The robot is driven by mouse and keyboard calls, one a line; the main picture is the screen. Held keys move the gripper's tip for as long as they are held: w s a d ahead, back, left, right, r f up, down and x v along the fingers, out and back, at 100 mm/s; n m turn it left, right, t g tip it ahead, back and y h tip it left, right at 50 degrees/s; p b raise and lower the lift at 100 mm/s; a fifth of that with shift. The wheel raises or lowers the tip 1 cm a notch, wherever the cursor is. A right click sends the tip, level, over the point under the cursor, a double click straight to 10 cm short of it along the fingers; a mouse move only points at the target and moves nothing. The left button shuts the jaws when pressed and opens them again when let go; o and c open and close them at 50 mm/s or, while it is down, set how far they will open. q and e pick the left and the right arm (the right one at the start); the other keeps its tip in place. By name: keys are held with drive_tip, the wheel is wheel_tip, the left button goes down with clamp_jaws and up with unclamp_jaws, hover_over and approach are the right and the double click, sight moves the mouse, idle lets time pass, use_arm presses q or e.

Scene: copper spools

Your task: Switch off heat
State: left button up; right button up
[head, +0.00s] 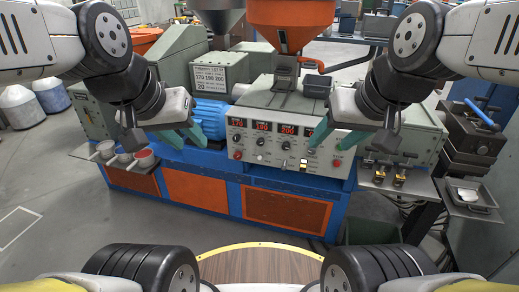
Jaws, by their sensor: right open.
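The grey control panel (285,145) is on the front of the blue-based machine, in the middle of the head view. It has a row of lit red number displays (262,126), with knobs below them. A small light-coloured switch (303,163) sits low on the panel; its lettering is too small to read. Red and green buttons (338,149) are at the panel's right end. My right gripper (350,137) is open, with its teal fingers in front of the panel's right part. My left gripper (184,137) is left of the panel, near the blue motor; its finger gap is unclear.
A small shelf (85,151) with several cups is at the left. A metal shelf (405,183) with brass parts is at the right, beside a tray (470,200). An orange hopper (290,25) stands above the machine. The floor in front is clear.

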drive_tip(key=shift+w, duration=0.15)
drive_tip(key=c, duration=0.4)
drive_tip(key=w, duration=0.2)
drive_tip(key=w+a, duration=0.1)
drive_tip(key=shift+r, duration=0.3)
clamp_jaws()
drive_tip(key=w+a+f+n+t, duration=0.15)
drive_tip(key=w+a, duration=0.25)
drive_tip(key=w, duration=0.7)
drive_tip(key=w+a+f+t+y, duration=0.1)
drive_tip(key=w+a+f+t, duration=0.2)
drive_tip(key=w, duration=0.9)
drive_tip(key=w+a+f+n+t, duration=0.1)
drive_tip(key=w+a+f, duration=0.3)
drive_tip(key=w, duration=0.7)
drive_tip(key=w+a+f+t+h, duration=0.1)
drive_tip(key=w+a+f+t, duration=0.2)
drive_tip(key=f, duration=0.4)
drive_tip(key=w+a+f+h, duration=0.1)
drive_tip(key=w+a+f, duration=0.2)
drive_tip(key=w+f, duration=0.25)
drive_tip(key=s+f+t+h, duration=0.1)
drive_tip(key=s+f, duration=0.1)
drive_tip(key=f, duration=0.6)
drive_tip(key=s+f+t+h, duration=0.1)
drive_tip(key=s+f+h, duration=0.1)
drive_tip(key=f, duration=0.7)
drive_tip(key=shift+h, duration=0.3)
drive_tip(key=shift+a, duration=0.1)
